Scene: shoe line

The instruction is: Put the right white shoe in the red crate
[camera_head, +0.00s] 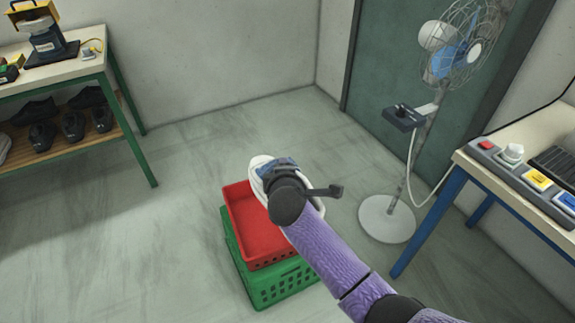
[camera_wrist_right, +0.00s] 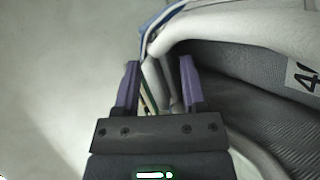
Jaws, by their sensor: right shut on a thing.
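My right gripper (camera_wrist_right: 159,85) is shut on the white shoe (camera_wrist_right: 225,25), with its purple fingers on either side of the shoe's collar edge. The shoe's dark inside and a label with a printed number show in the right wrist view. In the head view the white shoe (camera_head: 259,161) is largely hidden under my right wrist, over the right part of the red crate (camera_head: 236,214). The visible part of the crate's inside looks empty. I cannot tell whether the shoe touches the crate. My left gripper is not in view.
The red crate is stacked on a green crate (camera_head: 280,288) on the grey floor. A fan (camera_head: 387,218) stands to the right, beside a blue-legged table (camera_head: 518,192) with buttons. A green-framed bench (camera_head: 64,69) with dark shoes on its lower shelf is at left. Floor between is clear.

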